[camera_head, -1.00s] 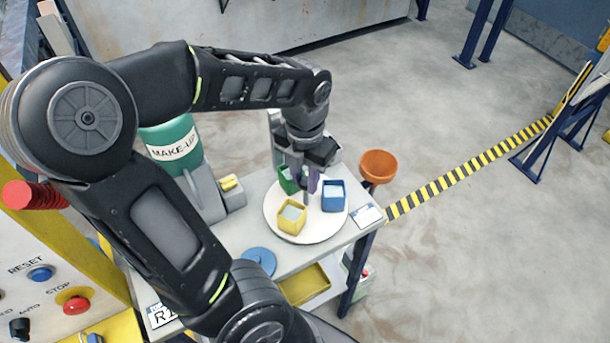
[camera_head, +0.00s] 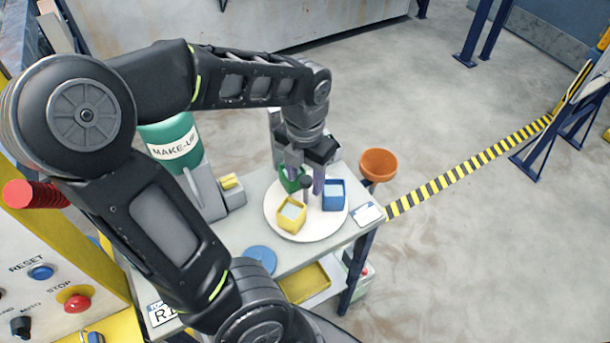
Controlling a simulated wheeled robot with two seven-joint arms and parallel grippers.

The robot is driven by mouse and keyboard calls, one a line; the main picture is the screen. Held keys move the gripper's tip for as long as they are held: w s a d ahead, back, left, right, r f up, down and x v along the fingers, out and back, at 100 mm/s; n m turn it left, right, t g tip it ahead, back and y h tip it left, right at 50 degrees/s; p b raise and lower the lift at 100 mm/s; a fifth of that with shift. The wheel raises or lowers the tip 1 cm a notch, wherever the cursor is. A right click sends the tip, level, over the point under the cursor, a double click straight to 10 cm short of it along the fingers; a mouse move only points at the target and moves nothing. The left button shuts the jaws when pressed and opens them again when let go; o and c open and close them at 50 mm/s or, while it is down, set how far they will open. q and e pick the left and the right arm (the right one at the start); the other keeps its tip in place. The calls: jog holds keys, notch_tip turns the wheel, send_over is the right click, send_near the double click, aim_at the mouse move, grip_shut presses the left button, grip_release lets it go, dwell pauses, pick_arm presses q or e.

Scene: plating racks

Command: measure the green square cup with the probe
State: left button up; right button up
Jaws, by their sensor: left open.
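The green square cup (camera_head: 287,184) stands at the back of a round white plate (camera_head: 312,232), partly hidden by my left gripper. My left gripper (camera_head: 306,186) points down over the plate. Its fingers are apart, beside the green cup and close to the blue cup. A small dark round knob (camera_head: 306,182) on a thin stem shows between the fingers; I cannot tell whether it is the probe or a part of the plate. No other probe can be made out. My right gripper is not in view.
A yellow square cup (camera_head: 291,214) and a blue square cup (camera_head: 334,195) share the plate. An orange bowl (camera_head: 378,164) is at the table's right edge. A green make-up bottle (camera_head: 170,140) and a grey device (camera_head: 205,192) stand left. A blue disc (camera_head: 261,260) lies in front.

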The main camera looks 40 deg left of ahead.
pick_arm(q)
jog(key=shift+r, duration=0.1)
notch_tip(320, 180, up, 6)
jog(key=p, duration=0.4)
jog(key=shift+p, duration=0.3)
jog(key=shift+r+b, duration=0.1)
jog(key=shift+b, duration=0.25)
jog(key=shift+r, duration=0.7)
